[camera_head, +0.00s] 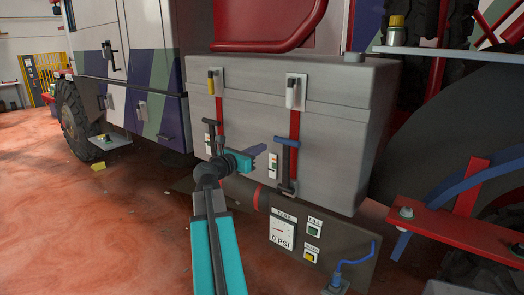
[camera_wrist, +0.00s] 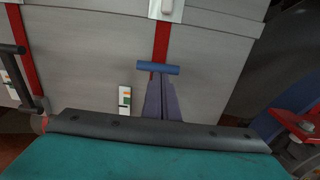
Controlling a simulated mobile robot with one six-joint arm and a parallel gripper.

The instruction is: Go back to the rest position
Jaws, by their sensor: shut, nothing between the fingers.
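My gripper (camera_head: 262,149) is in front of the grey box on the truck's side, at the end of my teal arm. In the wrist view its narrow purple-grey fingers (camera_wrist: 163,98) are together and hold nothing. A blue T-shaped handle (camera_wrist: 157,68) on a red strap shows just beyond the fingertips in that view. In the head view this handle (camera_head: 287,142) stands just right of my gripper. I cannot tell whether the fingers touch it.
The grey box (camera_head: 345,120) has a second dark handle (camera_head: 210,122) at left. Below is a pressure panel (camera_head: 282,232) with a blue lever (camera_head: 355,262). A red bar (camera_head: 460,232) juts out at right. Open red floor (camera_head: 110,235) lies at left.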

